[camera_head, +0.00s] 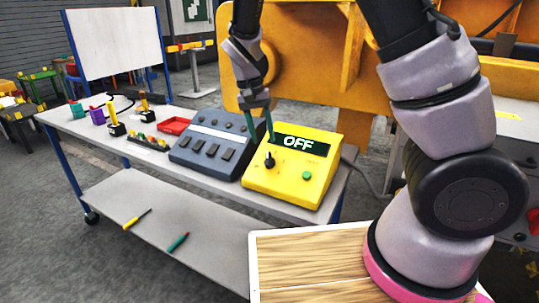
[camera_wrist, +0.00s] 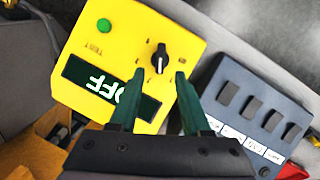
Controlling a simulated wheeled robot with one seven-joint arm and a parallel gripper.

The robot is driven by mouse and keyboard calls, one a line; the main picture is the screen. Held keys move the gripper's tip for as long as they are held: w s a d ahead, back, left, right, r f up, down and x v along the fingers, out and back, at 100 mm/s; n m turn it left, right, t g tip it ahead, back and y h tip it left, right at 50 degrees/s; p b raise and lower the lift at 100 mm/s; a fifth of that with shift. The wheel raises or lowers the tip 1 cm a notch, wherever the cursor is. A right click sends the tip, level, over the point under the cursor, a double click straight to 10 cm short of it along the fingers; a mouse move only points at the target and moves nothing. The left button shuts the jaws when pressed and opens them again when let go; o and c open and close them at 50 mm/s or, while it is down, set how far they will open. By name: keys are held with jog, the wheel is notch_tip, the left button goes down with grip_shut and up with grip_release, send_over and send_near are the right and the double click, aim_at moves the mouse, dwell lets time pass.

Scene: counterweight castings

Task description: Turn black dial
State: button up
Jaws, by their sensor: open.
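The yellow box (camera_head: 284,188) stands on the grey trolley top in the head view, with a display reading OFF and a green button (camera_head: 306,175). The black dial (camera_head: 269,160) sits on its upper face, below and left of the display. In the wrist view the dial (camera_wrist: 160,58) has a white pointer mark, and the display looks upside down. My gripper (camera_head: 260,124) is open above the box's back left part. In the wrist view its two green fingers (camera_wrist: 158,84) point at the dial, with the dial just beyond the tips and apart from them. Nothing is between the fingers.
A dark grey switch box (camera_head: 212,143) stands close beside the yellow box on the left. A red tray (camera_head: 174,126) and small coloured parts lie farther left. Two screwdrivers lie on the lower shelf (camera_head: 140,200). A yellow machine frame (camera_head: 300,80) rises behind.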

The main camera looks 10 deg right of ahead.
aim_at(268, 157)
jog(key=x, duration=0.7)
jog(key=shift+f, duration=0.1)
